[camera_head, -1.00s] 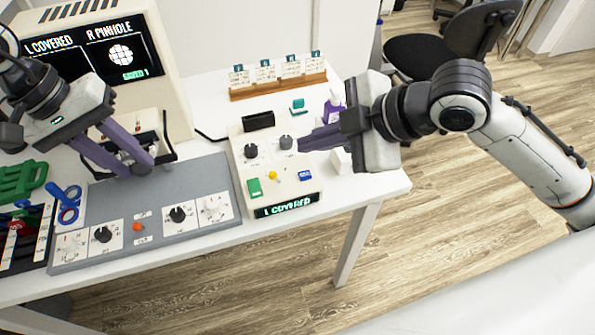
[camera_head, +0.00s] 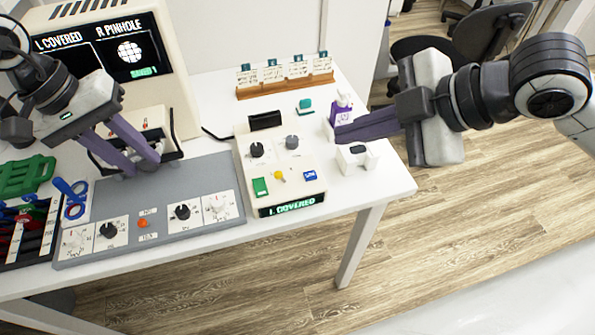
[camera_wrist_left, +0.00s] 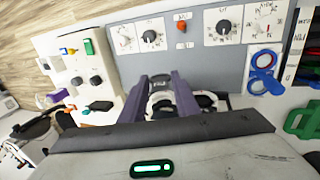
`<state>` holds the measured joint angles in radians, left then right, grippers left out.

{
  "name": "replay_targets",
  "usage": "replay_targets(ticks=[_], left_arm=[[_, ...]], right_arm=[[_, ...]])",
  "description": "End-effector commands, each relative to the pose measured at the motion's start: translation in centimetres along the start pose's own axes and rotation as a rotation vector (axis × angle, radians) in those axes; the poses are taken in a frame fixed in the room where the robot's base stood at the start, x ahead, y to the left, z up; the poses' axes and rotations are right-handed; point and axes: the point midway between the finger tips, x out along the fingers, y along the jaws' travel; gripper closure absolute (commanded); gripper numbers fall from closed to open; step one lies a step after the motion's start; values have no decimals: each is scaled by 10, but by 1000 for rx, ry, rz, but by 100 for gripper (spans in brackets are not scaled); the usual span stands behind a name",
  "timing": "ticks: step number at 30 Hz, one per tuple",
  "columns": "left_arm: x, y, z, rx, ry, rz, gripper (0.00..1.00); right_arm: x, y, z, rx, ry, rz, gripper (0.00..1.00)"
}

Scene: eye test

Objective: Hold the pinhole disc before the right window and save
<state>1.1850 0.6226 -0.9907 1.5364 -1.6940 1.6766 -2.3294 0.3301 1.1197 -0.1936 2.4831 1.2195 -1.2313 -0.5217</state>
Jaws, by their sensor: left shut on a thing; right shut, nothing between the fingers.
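My left gripper (camera_head: 143,168) is shut in front of the viewer's windows (camera_head: 150,142), at the foot of the beige machine. The pinhole disc between its fingers is mostly hidden; the left wrist view shows a dark and white shape (camera_wrist_left: 160,103) at the fingertips. The screen (camera_head: 120,50) reads "L COVERED" and "R PINHOLE", with a dotted round image and a small green "SAVED 1" line. My right gripper (camera_head: 338,134) is shut and empty, right of the box.
A purple bottle (camera_head: 341,112) stands by my right fingertips, and a white block (camera_head: 356,160) is below them. A wooden card rack (camera_head: 285,86) stands behind. A grey dial panel (camera_head: 160,215) lies in front. Blue rings (camera_head: 75,205) and a green frame (camera_head: 24,180) are left.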

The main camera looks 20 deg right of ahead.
Motion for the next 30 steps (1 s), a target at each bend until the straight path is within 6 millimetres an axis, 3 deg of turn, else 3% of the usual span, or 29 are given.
replay_targets(ticks=[12, 30], left_arm=[[-3, 1, 2, 0, 1, 0, 92], [-36, 10, 36, 0, 2, -1, 92]], right_arm=[[-2, 1, -1, 0, 0, 0, 100], [-9, 6, -6, -1, 1, 0, 100]])
